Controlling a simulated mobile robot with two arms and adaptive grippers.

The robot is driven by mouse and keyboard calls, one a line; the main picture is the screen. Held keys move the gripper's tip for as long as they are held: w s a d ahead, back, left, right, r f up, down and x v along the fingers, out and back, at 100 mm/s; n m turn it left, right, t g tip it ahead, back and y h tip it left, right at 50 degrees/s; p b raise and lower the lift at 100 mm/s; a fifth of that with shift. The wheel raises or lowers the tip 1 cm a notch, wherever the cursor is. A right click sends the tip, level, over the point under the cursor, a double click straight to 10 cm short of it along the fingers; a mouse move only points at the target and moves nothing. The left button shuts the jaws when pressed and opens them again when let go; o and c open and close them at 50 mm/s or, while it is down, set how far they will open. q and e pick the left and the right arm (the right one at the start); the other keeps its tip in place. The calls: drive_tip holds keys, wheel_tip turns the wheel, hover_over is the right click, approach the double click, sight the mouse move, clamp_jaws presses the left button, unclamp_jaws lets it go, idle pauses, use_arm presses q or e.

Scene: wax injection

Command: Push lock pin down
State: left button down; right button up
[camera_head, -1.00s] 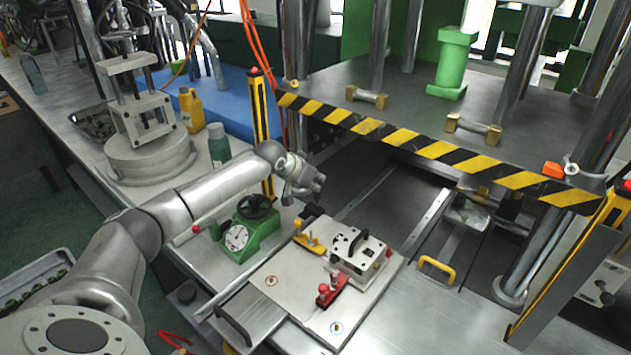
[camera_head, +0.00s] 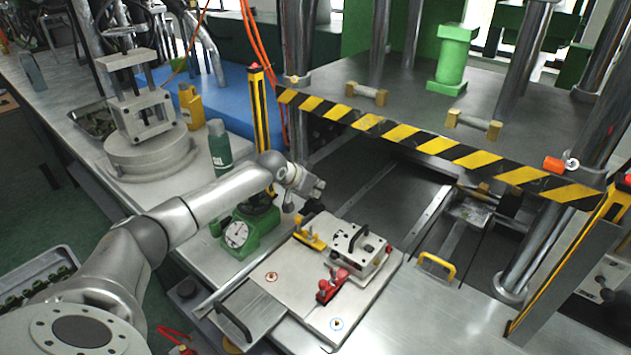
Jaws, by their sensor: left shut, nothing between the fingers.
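A pale base plate (camera_head: 294,282) on the bench carries a metal mould block (camera_head: 357,262) with a black handle on top. A yellow clamp-like part (camera_head: 309,233) stands at the plate's back left, and a red one (camera_head: 331,286) stands at its front. I cannot tell which small part is the lock pin. My left gripper (camera_head: 303,198) is shut and empty. In the picture it is just above and behind the yellow part; contact cannot be made out. My right gripper is out of view.
A press with a yellow-black striped edge (camera_head: 437,146) rises behind. A yellow handle (camera_head: 436,268) is to the right. Bare bench lies at the front right.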

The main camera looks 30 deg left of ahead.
use_arm(q)
drive_tip(key=shift+s+f, duration=0.1)
drive_tip(key=shift+f, duration=0.05)
drive_tip(key=shift+r+p, duration=0.45)
drive_tip(key=shift+p, duration=0.15)
wheel_tip(320, 180, up, 4)
drive_tip(key=p, duration=0.4)
drive_tip(key=shift+r, duration=0.1)
drive_tip(key=b+v, duration=0.3)
drive_tip(key=v, duration=0.6)
drive_tip(key=shift+s, duration=0.25)
